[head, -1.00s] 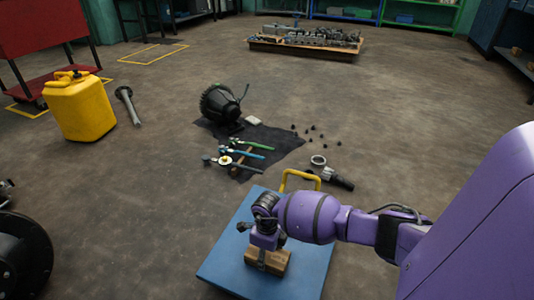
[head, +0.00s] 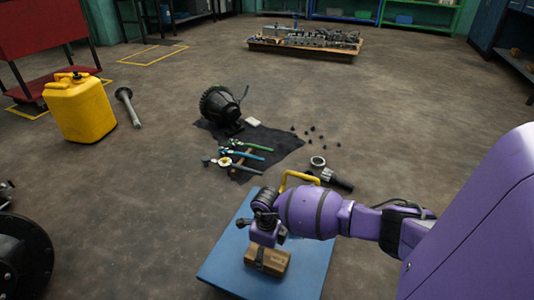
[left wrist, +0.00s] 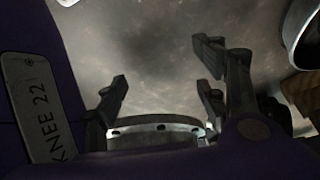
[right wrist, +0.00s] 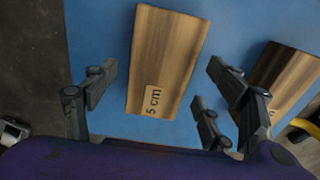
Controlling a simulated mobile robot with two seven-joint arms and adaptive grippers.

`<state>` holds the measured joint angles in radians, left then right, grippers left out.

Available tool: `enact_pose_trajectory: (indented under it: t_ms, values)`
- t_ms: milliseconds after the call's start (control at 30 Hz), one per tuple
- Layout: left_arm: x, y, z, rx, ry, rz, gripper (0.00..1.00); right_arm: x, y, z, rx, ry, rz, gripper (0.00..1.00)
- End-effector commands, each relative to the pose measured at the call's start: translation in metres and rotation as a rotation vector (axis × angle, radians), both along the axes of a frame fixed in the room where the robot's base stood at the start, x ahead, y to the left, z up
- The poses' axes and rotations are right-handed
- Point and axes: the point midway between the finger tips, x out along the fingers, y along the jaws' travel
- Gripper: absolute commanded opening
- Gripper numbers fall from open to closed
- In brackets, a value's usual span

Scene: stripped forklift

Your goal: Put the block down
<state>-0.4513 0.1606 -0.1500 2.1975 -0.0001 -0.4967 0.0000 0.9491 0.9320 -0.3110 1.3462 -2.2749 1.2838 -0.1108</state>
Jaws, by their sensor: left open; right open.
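A wooden block (head: 272,261) rests on a blue board (head: 225,262) on the floor. In the right wrist view the block (right wrist: 172,45) shows a "5 cm" label and lies flat on the blue. My right gripper (head: 261,252) is just above the block, its fingers open, and partly covers it in the head view. The block's labelled end lies between the spread fingers in the right wrist view. A second, darker block (right wrist: 283,75) lies to the right there. My left gripper (left wrist: 162,88) is open and empty, outside the head view.
A yellow canister (head: 80,108) stands left.

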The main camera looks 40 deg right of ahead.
Motion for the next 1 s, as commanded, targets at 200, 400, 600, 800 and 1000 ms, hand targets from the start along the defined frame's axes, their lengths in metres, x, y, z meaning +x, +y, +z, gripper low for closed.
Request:
enact_pose_trajectory:
  t_ms: [200, 400, 600, 800, 1000]
  values:
    - [-0.007, 0.001, 0.018, 0.002, 0.002, 0.002, 0.65, 0.0, -0.001, 0.054, -0.002, -0.002, 0.003, 0.77]
    - [-0.016, 0.002, 0.026, 0.004, 0.01, 0.004, 0.65, 0.0, -0.001, 0.086, -0.002, -0.001, 0.002, 0.77]
    - [-0.023, 0.004, 0.028, 0.006, 0.022, 0.006, 0.65, 0.0, 0.001, 0.097, 0.001, 0.001, 0.001, 0.77]
    - [-0.024, 0.004, 0.028, 0.006, 0.024, 0.008, 0.65, 0.0, 0.0, 0.097, 0.001, 0.001, 0.001, 0.77]
    - [-0.02, 0.003, 0.029, 0.004, 0.016, 0.008, 0.65, 0.0, 0.0, 0.097, 0.0, 0.001, 0.001, 0.77]
